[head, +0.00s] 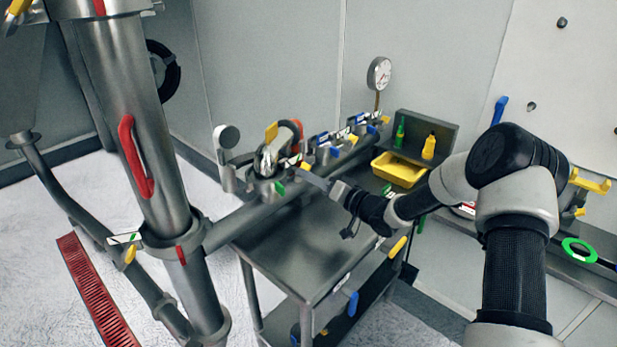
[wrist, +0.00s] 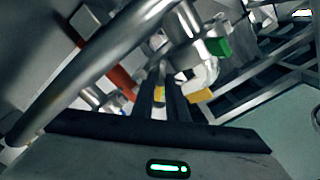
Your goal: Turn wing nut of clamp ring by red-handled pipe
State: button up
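A large upright steel pipe with a red handle (head: 133,155) stands at the left in the head view. A horizontal steel pipe (head: 245,222) runs from it toward a cluster of clamped fittings (head: 268,165) above the cart. My gripper (head: 308,172) reaches these fittings from the right. In the wrist view my gripper's two dark fingers (wrist: 159,88) are close together with a narrow gap. A small yellow part (wrist: 159,96) shows in or behind that gap; I cannot tell whether it is held. A red part (wrist: 121,82) lies left of the fingers. No wing nut is clearly made out.
A steel cart (head: 300,258) stands below the fittings, with a yellow tray (head: 398,170) and small bottles behind. A pressure gauge (head: 379,73) rises at the back. A red floor grate (head: 95,290) lies at left. In the wrist view, a steel pipe (wrist: 105,58) crosses left of the fingers.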

grip_shut()
jog(key=shift+f+n+b, duration=0.1)
jog(key=shift+n+b, duration=0.2)
jog(key=shift+b, duration=0.2)
jog(key=n+b, duration=1.6)
jog(key=b, duration=0.2)
jog(key=shift+n, duration=0.4)
jog(key=shift+o, duration=2.1)
grip_release()
